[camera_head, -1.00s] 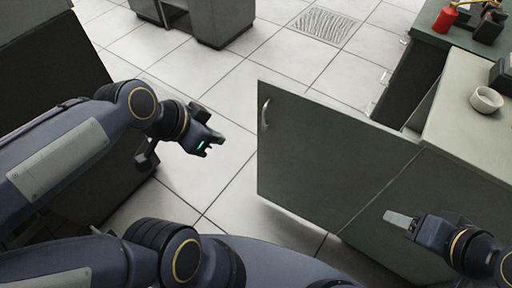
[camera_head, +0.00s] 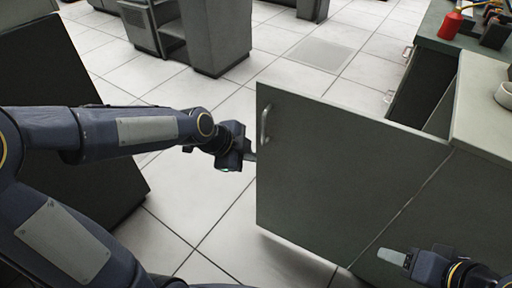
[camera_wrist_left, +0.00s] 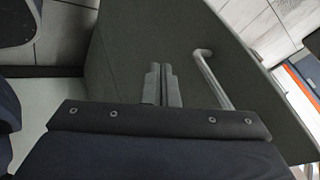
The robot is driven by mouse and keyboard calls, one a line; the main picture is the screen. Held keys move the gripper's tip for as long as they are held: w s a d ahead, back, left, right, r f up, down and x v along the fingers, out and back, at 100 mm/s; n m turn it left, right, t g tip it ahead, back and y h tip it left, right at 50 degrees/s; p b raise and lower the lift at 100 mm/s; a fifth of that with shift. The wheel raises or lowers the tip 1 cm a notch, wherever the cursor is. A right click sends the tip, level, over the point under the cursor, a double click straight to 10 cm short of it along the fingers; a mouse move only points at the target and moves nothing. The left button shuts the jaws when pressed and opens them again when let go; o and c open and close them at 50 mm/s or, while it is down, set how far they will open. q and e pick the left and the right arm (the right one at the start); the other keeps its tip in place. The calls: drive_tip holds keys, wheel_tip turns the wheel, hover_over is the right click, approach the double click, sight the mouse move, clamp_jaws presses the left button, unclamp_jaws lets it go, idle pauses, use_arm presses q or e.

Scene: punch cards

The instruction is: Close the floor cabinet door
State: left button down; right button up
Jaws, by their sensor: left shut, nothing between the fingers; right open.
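The floor cabinet door (camera_head: 335,185) is a dark grey-green panel standing wide open from the cabinet (camera_head: 470,205) at the right. Its pale bar handle (camera_head: 265,124) is near the door's free left edge. My left gripper (camera_head: 250,156) is shut and empty, close beside that free edge just below the handle. In the left wrist view its fingers (camera_wrist_left: 163,86) lie together in front of the door panel, left of the handle (camera_wrist_left: 212,78). Contact with the door cannot be told. My right gripper (camera_head: 392,257) is in front of the cabinet at the lower right; its fingers are seen edge-on.
The cabinet's pale top holds a white bowl (camera_head: 505,95) at the right edge. A red bottle (camera_head: 450,23) stands on the green counter behind. A dark cabinet block (camera_head: 60,110) stands at the left. Tiled floor (camera_head: 300,25) is open behind the door.

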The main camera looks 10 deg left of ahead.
use_arm(q)
drive_tip(key=shift+w+d+f, duration=0.15)
drive_tip(key=shift+w+f, duration=0.05)
drive_tip(key=shift+w, duration=0.6)
drive_tip(key=shift+w+d+f, duration=0.1)
drive_tip(key=shift+w+f, duration=0.05)
drive_tip(key=shift+w, duration=0.6)
drive_tip(key=shift+w+d+f, duration=0.15)
drive_tip(key=shift+w+f, duration=0.05)
drive_tip(key=shift+w, duration=0.6)
